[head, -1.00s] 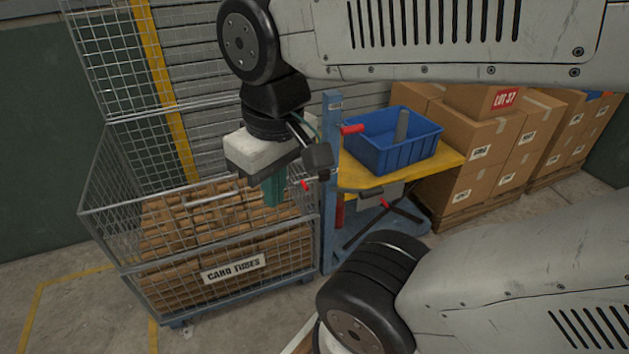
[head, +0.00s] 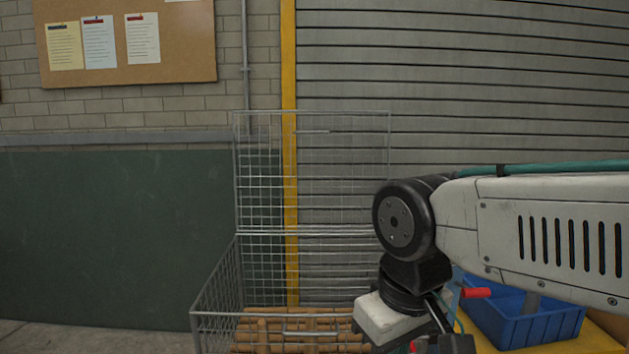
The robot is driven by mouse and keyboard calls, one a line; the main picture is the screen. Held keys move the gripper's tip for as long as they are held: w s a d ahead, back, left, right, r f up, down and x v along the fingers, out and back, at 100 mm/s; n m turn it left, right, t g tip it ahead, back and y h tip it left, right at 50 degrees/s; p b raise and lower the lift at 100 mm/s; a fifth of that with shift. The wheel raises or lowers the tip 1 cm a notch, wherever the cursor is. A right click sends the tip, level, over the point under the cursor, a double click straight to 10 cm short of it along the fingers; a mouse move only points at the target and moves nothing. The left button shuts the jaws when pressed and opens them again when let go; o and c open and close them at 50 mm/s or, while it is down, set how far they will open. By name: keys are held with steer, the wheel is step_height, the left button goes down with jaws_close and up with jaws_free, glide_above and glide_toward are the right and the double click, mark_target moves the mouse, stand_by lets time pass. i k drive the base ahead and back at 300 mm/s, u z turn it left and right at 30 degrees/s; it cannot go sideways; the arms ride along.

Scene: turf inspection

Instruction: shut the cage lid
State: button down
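The cage lid (head: 312,170) is a wire mesh panel standing upright along the back edge of the wire cage (head: 215,300). The cage is open at the top, and the bottom of the picture cuts off its lower part. Brown card tubes (head: 290,325) lie inside it. My gripper (head: 398,322) is at the cage's right side, well below the raised lid and apart from it in the picture. Its white body shows, but its fingers are cut off by the bottom edge, so I cannot see whether it is open or shut.
A blue bin (head: 530,322) stands right of the cage, on a yellow surface. A slatted grey shutter (head: 470,90) and a yellow post (head: 289,60) are behind the lid. A cork board (head: 185,45) hangs on the wall. The floor at lower left looks clear.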

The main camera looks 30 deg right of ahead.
mark_target(301, 132)
steer(key=u, duration=0.3)
steer(key=k, duration=0.35)
steer(key=u, duration=1)
steer(key=k, duration=1)
steer(key=u, duration=0.6)
steer(key=i, duration=3.35)
steer(key=z, duration=0.4)
steer(key=i, duration=1.9)
steer(key=z, duration=0.85)
steer(key=i, duration=1)
steer(key=z, duration=1.65)
steer(key=i, duration=0.9)
steer(key=z, duration=1.4)
steer(key=i, duration=1.3)
steer(key=z, duration=0.3)
